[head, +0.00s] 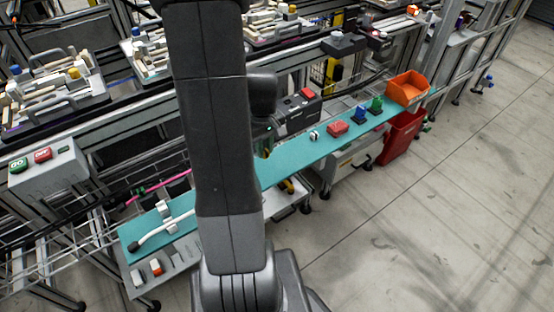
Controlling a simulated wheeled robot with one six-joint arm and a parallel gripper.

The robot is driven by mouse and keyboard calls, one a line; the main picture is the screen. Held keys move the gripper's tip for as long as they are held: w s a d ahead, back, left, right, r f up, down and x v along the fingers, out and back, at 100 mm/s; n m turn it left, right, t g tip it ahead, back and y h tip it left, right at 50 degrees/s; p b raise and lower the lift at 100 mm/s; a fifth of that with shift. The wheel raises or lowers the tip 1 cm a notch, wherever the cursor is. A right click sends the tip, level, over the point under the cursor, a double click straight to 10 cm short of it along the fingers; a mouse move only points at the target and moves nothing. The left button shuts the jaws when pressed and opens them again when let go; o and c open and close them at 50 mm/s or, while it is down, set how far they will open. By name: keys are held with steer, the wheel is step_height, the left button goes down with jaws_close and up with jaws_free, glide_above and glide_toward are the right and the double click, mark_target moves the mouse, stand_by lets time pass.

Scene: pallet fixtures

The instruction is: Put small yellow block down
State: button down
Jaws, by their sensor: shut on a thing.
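My arm (222,150) stands upright across the middle of the head view and covers part of the teal bench. My gripper does not show; it is hidden behind the arm or out of the picture. I cannot make out a small yellow block in a gripper or on the visible bench top. The teal bench top (298,153) runs from lower left to upper right. On its right part are a small white-and-black piece (314,135), a red block (338,128), a blue piece (361,113) and a green piece (376,104).
An orange bin (408,87) sits at the bench's far right end, with a red bin (402,137) below. A white tube (166,230) lies on the left part. Loaded pallets (55,93) stand behind. A button box (48,166) is at left. Floor at right is clear.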

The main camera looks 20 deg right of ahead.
mark_target(266, 169)
steer(key=shift+f+b, duration=0.3)
steer(key=shift+f, duration=2.55)
steer(key=shift+f, duration=0.2)
steer(key=c, duration=1.3)
jaws_free()
step_height(266, 169, up, 12)
steer(key=shift+r+p, duration=0.2)
steer(key=shift+p, duration=0.7)
